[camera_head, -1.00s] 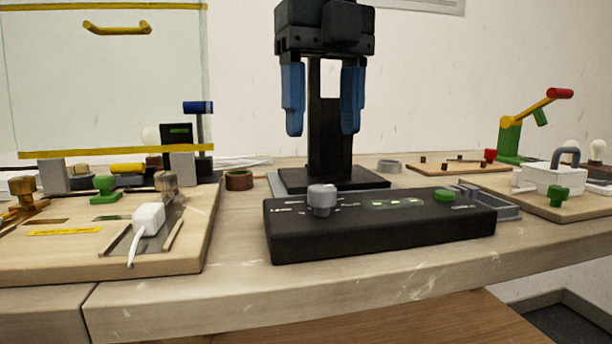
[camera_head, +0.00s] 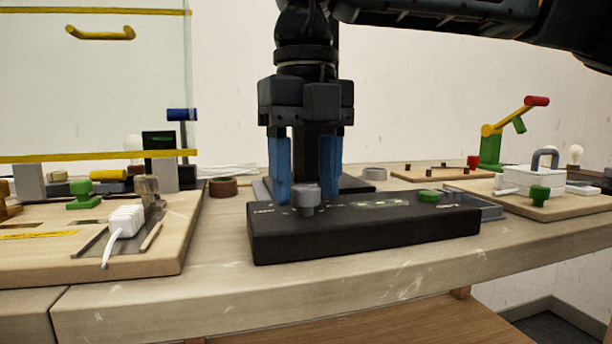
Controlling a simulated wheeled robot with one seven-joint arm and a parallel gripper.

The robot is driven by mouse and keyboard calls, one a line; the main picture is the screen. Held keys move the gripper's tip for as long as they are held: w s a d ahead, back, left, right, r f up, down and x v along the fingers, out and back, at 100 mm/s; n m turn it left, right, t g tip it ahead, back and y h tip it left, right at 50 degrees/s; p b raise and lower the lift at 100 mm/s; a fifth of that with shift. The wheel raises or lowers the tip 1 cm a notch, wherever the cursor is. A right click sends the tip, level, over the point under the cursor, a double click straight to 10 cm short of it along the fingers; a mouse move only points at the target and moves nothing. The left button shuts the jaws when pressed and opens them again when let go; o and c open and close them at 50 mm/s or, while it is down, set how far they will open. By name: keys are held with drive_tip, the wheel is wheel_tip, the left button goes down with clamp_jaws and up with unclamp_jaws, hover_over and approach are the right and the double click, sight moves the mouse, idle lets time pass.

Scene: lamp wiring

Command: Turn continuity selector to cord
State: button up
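The continuity tester is a black box (camera_head: 365,231) on the workbench, with a grey selector knob (camera_head: 306,198) at its left part and a green button (camera_head: 428,196) at its right. Small white markings around the knob are too small to read. My gripper (camera_head: 306,185) has two blue fingers pointing down, spread apart on the left and right of the knob. The fingertips are near the height of the box top, and the knob shows in front of the gap. I cannot tell whether the fingers touch the knob.
A wooden board (camera_head: 165,247) with a white plug (camera_head: 126,221) lies to the left, below a clear yellow-edged panel (camera_head: 95,85). A grey tray (camera_head: 487,208) adjoins the box's right end. The front bench strip is clear.

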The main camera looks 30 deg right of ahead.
drive_tip(key=c, duration=0.9)
drive_tip(key=shift+o, duration=0.2)
drive_tip(key=shift+n, duration=0.4)
drive_tip(key=n+p, duration=0.2)
drive_tip(key=shift+r+n, duration=0.15)
drive_tip(key=shift+n, duration=0.15)
drive_tip(key=n+p, duration=0.2)
drive_tip(key=n, duration=0.3)
drive_tip(key=shift+n, duration=0.3)
drive_tip(key=n+p, duration=0.1)
drive_tip(key=n, duration=0.3)
drive_tip(key=n+p, duration=0.1)
drive_tip(key=n, duration=0.3)
drive_tip(key=shift+n, duration=0.3)
